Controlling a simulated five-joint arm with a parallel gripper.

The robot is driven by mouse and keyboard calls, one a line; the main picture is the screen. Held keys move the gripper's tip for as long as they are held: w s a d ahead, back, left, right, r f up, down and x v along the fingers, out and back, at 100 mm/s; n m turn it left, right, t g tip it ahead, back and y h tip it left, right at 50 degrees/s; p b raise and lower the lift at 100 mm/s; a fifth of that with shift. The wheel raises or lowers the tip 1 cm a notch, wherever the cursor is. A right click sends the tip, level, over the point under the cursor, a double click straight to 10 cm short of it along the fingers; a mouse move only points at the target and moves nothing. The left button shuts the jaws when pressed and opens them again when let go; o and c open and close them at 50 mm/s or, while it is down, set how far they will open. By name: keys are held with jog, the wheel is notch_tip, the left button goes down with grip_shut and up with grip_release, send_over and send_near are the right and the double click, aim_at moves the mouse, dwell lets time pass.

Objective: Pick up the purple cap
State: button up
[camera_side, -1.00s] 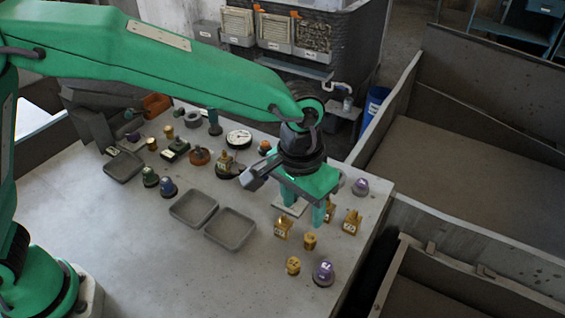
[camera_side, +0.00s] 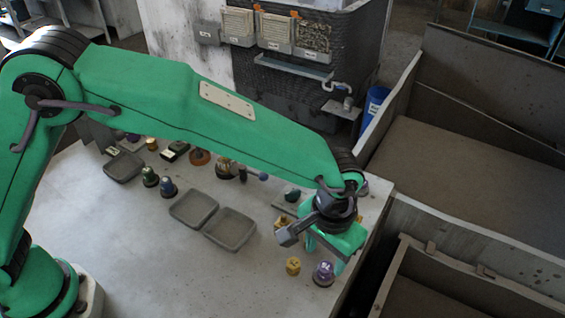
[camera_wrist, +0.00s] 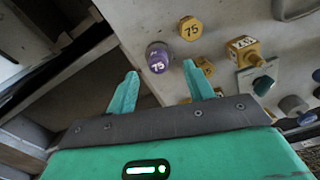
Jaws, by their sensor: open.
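A purple cap (camera_side: 323,273) marked 75 stands near the table's front right edge. It also shows in the wrist view (camera_wrist: 158,58), just beyond the gap between my fingertips. My gripper (camera_side: 325,257) is open and empty. Its green fingers hang above and behind the cap in the side view, and they appear apart from it. In the wrist view my gripper (camera_wrist: 160,70) has one finger to each side of the cap's line.
A yellow part (camera_side: 293,266) marked 75 stands left of the near purple cap, also in the wrist view (camera_wrist: 191,28). A yellow block (camera_wrist: 243,48) is close by. Two grey trays (camera_side: 229,229) (camera_side: 194,208) lie farther left. The table's front left is clear.

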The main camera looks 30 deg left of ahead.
aim_at(326, 266)
jog(key=shift+w+d+f, duration=0.1)
jog(key=shift+f, duration=1.25)
jog(key=shift+w+d+f, duration=0.1)
jog(key=shift+f, duration=1.2)
jog(key=c, duration=1)
